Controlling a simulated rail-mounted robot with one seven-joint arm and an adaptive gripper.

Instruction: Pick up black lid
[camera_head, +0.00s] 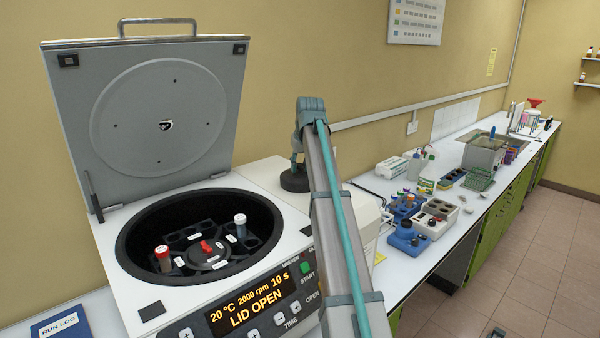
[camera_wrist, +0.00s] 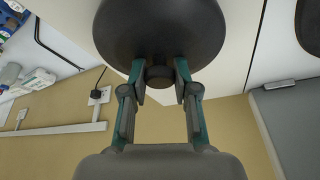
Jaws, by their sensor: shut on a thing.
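The black lid (camera_head: 294,182) is a round dark disc with a central knob. My gripper (camera_head: 297,165) is above it, with the fingers pointing down. In the wrist view the black lid (camera_wrist: 158,28) fills the top middle, and my gripper (camera_wrist: 160,76) is shut on its knob, one finger on each side. The lid is over or on the white top at the right rear of the centrifuge (camera_head: 262,175); I cannot tell whether it touches that surface. My arm hides part of the area to the right of the lid.
The centrifuge's grey cover (camera_head: 160,125) stands open at the left. Its dark bowl holds a red tube (camera_head: 163,258) and a white-capped tube (camera_head: 240,228). A wall runs close behind. The bench at right carries racks, bottles and a blue tube holder (camera_head: 408,238).

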